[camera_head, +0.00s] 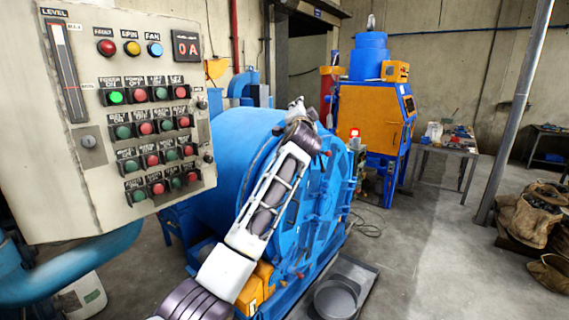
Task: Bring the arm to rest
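My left arm rises from the bottom of the head view and crosses in front of the blue drum blaster (232,150). The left gripper (298,106) is at the arm's far upper end, in front of the machine's upper right part. It is small and seen at a steep angle, so I cannot tell whether its fingers are open or shut. I see no object held in it. My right arm and gripper are not in view. The grey control panel (70,190) stands at the left, with rows of green and red buttons and a lit green one.
A round dark pan (336,298) sits on a flat tray at the machine's foot. An orange-and-blue cabinet (368,118) and a cluttered table (445,147) stand behind. A grey pole (516,110) and brown sacks (530,215) are at right. The floor between is mostly clear.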

